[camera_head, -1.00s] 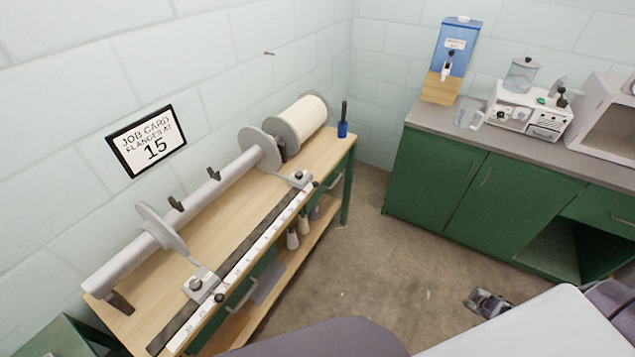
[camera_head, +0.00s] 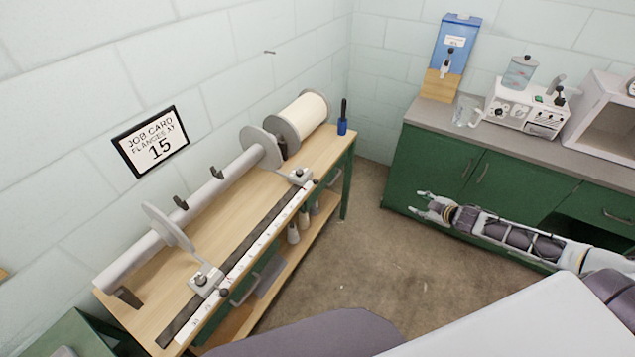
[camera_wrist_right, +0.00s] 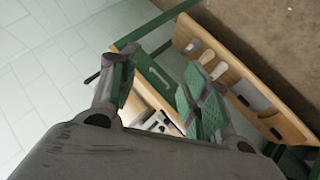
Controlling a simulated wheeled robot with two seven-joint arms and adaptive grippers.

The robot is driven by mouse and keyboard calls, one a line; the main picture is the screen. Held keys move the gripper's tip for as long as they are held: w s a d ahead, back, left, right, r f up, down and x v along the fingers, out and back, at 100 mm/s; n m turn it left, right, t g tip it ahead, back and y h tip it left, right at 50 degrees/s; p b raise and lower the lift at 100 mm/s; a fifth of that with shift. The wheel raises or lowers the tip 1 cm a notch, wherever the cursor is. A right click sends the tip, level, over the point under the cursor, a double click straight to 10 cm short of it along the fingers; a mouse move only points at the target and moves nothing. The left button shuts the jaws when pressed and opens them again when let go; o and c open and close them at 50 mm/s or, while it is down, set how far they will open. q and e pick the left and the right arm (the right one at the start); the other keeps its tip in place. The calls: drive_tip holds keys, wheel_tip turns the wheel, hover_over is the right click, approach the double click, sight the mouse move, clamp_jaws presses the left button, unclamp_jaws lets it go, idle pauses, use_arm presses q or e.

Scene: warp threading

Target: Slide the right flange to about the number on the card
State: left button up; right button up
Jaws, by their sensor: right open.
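The job card (camera_head: 151,142) on the wall reads "FLANGES AT 15". The warp beam (camera_head: 205,195) lies along the wooden bench. One disc flange (camera_head: 168,228) is on its near left part and another flange (camera_head: 260,148) is on its far right part. A slider block (camera_head: 204,279) stands on the numbered scale (camera_head: 250,256) at the near flange, and another block (camera_head: 299,177) at the far flange. My right gripper (camera_head: 424,206) is open and empty, out over the floor before the green cabinets. Its green-padded fingers (camera_wrist_right: 163,95) are spread in the right wrist view. My left gripper is not in view.
A cream roll (camera_head: 305,115) and a blue holder (camera_head: 342,128) sit at the bench's far end. Green cabinets (camera_head: 440,170) carry a blue dispenser (camera_head: 455,45) and a white machine (camera_head: 527,107). The floor (camera_head: 350,255) between is clear.

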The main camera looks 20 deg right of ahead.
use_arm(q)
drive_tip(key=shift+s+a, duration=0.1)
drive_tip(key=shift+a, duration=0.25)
use_arm(e)
drive_tip(key=a+r+y, duration=0.2)
drive_tip(key=a+r, duration=0.1)
drive_tip(key=a, duration=0.3)
drive_tip(key=w+a+r+m+t+y, duration=0.1)
drive_tip(key=a+r+y, duration=0.1)
drive_tip(key=a+r, duration=0.2)
drive_tip(key=a+r+y, duration=0.1)
drive_tip(key=a+r, duration=0.2)
drive_tip(key=a, duration=0.6)
drive_tip(key=shift+w+a+r+m+y, duration=0.3)
drive_tip(key=shift+r+m+y, duration=0.05)
drive_tip(key=shift+m+y, duration=0.05)
